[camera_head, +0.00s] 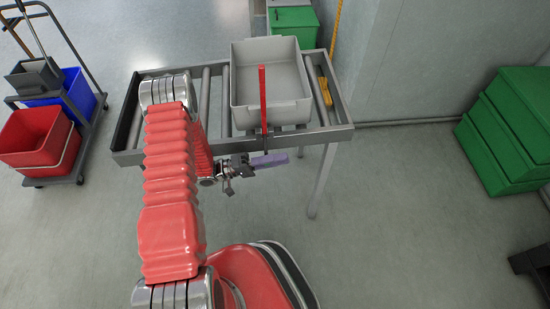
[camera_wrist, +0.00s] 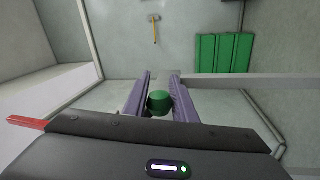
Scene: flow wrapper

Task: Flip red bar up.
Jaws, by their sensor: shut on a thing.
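A thin red bar (camera_head: 263,98) shows in the head view in front of the grey tote, running from over the tote to the table's near edge. Its lower end meets a dark part close to my gripper. My gripper (camera_head: 270,160), with purple fingers, is at the near side of the table below that end. In the wrist view, my gripper (camera_wrist: 162,76) is shut on a round green knob (camera_wrist: 159,103) between its fingers. Its link to the bar is hidden. A red piece (camera_wrist: 25,123), likely the bar, shows at the wrist view's left.
The grey tote (camera_head: 270,112) sits on the roller table (camera_head: 340,127). A yellow item (camera_head: 325,91) lies at the table's right. Green boxes (camera_head: 505,130) stand far right. A cart with a red bucket (camera_head: 38,137) stands left.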

